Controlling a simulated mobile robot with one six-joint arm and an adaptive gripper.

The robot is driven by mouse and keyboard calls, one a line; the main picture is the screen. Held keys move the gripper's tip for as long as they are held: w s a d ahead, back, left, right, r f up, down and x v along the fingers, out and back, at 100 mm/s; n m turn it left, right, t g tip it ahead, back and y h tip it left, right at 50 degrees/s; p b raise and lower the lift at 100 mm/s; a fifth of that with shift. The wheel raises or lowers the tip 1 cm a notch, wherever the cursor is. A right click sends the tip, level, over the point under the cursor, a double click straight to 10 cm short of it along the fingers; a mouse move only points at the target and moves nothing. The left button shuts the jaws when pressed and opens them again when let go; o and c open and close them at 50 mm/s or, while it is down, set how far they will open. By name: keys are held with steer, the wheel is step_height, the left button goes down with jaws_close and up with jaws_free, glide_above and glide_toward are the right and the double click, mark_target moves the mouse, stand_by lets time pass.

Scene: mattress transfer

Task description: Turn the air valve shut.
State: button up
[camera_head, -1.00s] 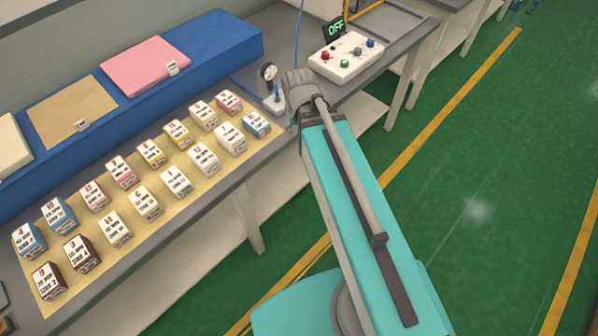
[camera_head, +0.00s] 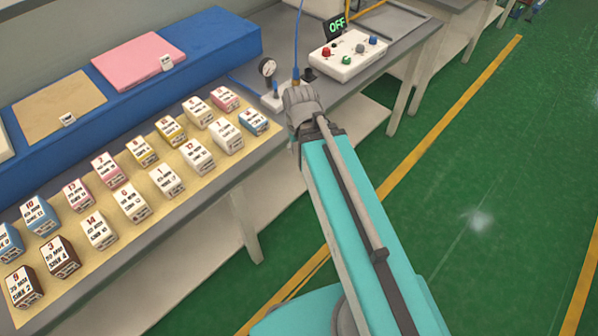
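The air fitting stands on the grey bench, with a round pressure gauge (camera_head: 267,67), a white base (camera_head: 270,101) and a small blue part (camera_head: 276,88) on it. A blue hose (camera_head: 297,40) comes down to it from above. My arm's grey end with my gripper (camera_head: 300,100) is in front of the fitting, just right of the gauge, and covers part of it. The fingers cannot be made out, so I cannot tell whether they are open or touch the valve. The valve handle's position is not clear.
A white control box (camera_head: 348,56) with coloured knobs and a green "OFF" display (camera_head: 337,24) stands right of the fitting. Several small labelled boxes (camera_head: 134,203) stand on a tan mat at left. A blue block (camera_head: 210,40) lies behind. Green floor (camera_head: 480,150) is open at right.

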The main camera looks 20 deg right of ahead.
step_height(320, 180, down, 10)
steer(key=b, duration=0.9)
steer(key=shift+w+r, duration=0.1)
steer(key=shift+s, duration=0.65)
